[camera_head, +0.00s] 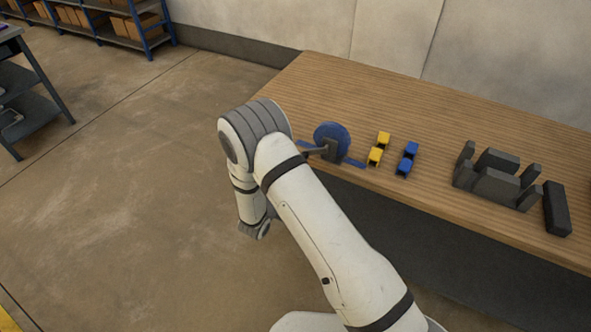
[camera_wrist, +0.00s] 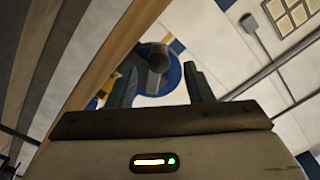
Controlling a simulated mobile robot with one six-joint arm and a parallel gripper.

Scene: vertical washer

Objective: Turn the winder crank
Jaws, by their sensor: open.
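The winder is a blue disc (camera_head: 331,137) on a dark grey mount, standing near the front edge of the wooden bench. A grey crank arm (camera_head: 314,150) reaches left from it, partly behind my arm. In the wrist view the blue disc (camera_wrist: 174,72) shows beyond my fingers, with a grey rounded part (camera_wrist: 155,58) in front of it, perhaps the crank's handle or hub. My gripper (camera_wrist: 160,70) is open, its two fingers apart with nothing held. The blue disc appears in the gap between them. In the head view my gripper's fingers are hidden by my arm.
Dark grey upright pieces (camera_head: 497,180) and a black block (camera_head: 557,208) are farther right on the bench (camera_head: 430,125). Open floor lies left of the bench; shelving (camera_head: 152,30) stands at the back.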

